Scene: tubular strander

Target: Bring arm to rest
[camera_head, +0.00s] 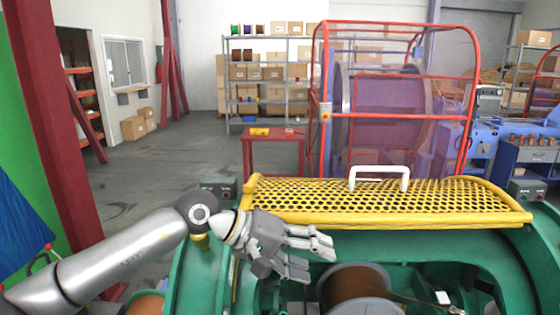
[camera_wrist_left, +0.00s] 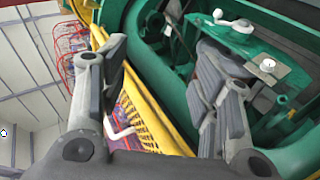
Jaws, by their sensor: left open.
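My left arm (camera_head: 130,258) comes in from the left in the head view. Its gripper (camera_head: 322,258) is open and empty, above the green machine (camera_head: 200,280) and in front of the yellow perforated guard (camera_head: 400,205). In the left wrist view the two fingers (camera_wrist_left: 160,95) stand wide apart with nothing between them, and the guard and its white handle (camera_wrist_left: 122,130) show behind. The white handle (camera_head: 380,172) stands on the guard's rear edge in the head view. My right gripper is in neither view.
A reel (camera_head: 360,285) sits in the green machine's opening below the gripper. A red-framed cage (camera_head: 395,90) stands behind the guard. A red table (camera_head: 272,138) and shelves with boxes (camera_head: 265,72) are further back. A dark red column (camera_head: 55,120) stands at left, with open floor beyond.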

